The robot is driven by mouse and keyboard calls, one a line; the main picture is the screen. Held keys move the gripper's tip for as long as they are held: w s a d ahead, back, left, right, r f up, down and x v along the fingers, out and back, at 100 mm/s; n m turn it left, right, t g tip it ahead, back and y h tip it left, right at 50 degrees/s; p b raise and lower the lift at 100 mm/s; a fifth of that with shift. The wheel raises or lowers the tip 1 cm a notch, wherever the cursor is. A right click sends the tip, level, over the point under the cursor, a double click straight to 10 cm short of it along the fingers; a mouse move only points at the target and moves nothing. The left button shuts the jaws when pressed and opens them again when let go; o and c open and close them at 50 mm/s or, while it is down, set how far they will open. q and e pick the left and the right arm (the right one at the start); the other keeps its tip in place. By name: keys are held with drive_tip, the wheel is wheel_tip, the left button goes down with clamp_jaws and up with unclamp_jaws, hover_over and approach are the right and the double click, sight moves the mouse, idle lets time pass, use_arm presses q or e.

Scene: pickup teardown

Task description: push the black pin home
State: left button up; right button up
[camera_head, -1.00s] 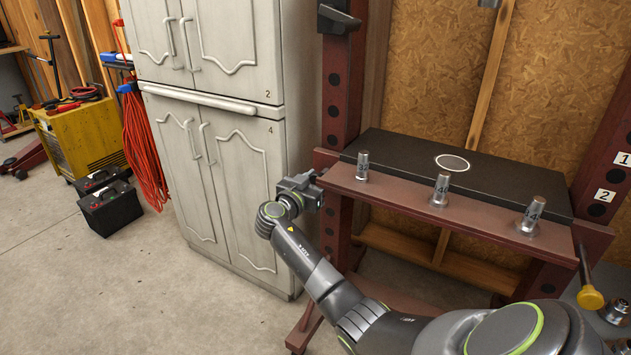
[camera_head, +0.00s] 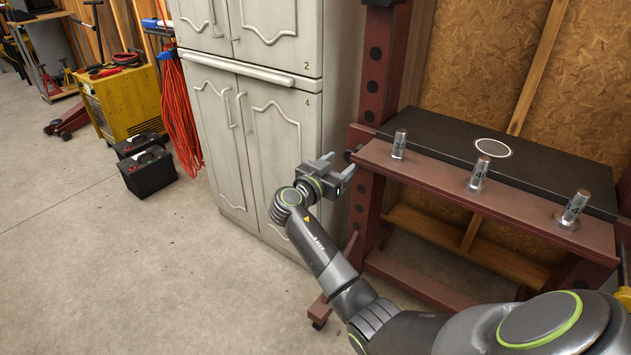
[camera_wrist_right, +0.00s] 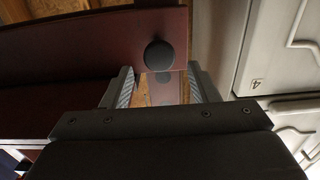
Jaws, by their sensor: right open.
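The black pin shows as a dark round head (camera_wrist_right: 158,55) on the dark red upright in the right wrist view, just beyond my fingertips. In the head view the pin (camera_head: 349,155) is a small dark shape at the left side of the press frame's near upright. My right gripper (camera_head: 341,165) is open and empty, its fingers pointing at that upright. In the right wrist view its two fingers (camera_wrist_right: 160,75) stand apart below the pin head, with nothing between them. Contact with the pin cannot be told. How far the pin sticks out is unclear. My left gripper is not in view.
The red press frame carries a black plate (camera_head: 455,143) and several metal pieces on its front beam (camera_head: 440,180). A white cabinet (camera_head: 262,130) stands close behind my right gripper. A black battery (camera_head: 148,172) and yellow machine (camera_head: 122,103) stand left. The floor at front left is clear.

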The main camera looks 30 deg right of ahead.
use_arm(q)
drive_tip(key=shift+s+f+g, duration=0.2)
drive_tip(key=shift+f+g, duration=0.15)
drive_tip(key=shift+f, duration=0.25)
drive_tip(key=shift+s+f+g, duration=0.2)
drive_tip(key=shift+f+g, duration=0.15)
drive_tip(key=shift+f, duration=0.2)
use_arm(e)
drive_tip(key=v, duration=1.1)
drive_tip(key=shift+a, duration=0.25)
